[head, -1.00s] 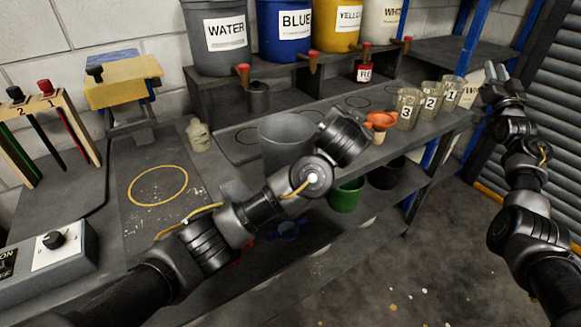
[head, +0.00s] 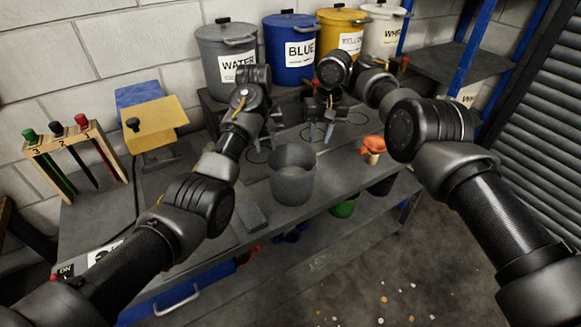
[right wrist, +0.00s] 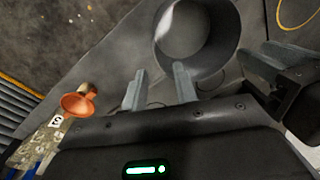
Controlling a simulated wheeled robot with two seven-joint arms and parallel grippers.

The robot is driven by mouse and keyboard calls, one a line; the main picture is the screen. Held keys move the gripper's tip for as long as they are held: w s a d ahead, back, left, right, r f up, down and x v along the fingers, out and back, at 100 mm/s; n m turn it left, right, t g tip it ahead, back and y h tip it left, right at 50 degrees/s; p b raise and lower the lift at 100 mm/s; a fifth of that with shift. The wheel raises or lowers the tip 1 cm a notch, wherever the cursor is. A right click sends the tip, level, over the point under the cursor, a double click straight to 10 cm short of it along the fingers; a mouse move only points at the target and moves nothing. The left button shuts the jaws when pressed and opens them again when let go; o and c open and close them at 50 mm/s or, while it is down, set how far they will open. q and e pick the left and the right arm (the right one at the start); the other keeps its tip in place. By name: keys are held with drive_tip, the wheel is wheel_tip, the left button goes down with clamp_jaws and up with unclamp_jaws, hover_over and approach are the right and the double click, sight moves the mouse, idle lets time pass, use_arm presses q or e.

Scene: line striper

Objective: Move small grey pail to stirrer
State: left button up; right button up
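The small grey pail (head: 292,178) stands upright and open on the grey bench, and its round mouth shows in the right wrist view (right wrist: 192,30). My left gripper (head: 262,142) hangs behind and left of it, fingers apart and empty. My right gripper (head: 321,131) points down behind and right of the pail, and its parted fingers (right wrist: 159,88) hold nothing. In the right wrist view one finger overlaps the pail's rim; I cannot tell if they touch. The stirrer appears to be the yellow-and-blue machine (head: 155,124) with a black knob, at the left back.
Labelled water (head: 228,55), blue (head: 288,36) and yellow (head: 341,30) buckets stand on a raised back shelf. A rack (head: 76,160) of coloured handles is at the far left. An orange funnel (head: 374,144) sits right of the pail. My left forearm crosses the bench before the stirrer.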

use_arm(q)
drive_tip(key=shift+s+d+f+g, duration=0.1)
drive_tip(key=shift+s+d+g, duration=0.05)
drive_tip(key=shift+g, duration=0.15)
drive_tip(key=shift+f, duration=0.1)
use_arm(e)
drive_tip(key=shift+s+d+h, duration=0.2)
drive_tip(key=shift+h, duration=0.1)
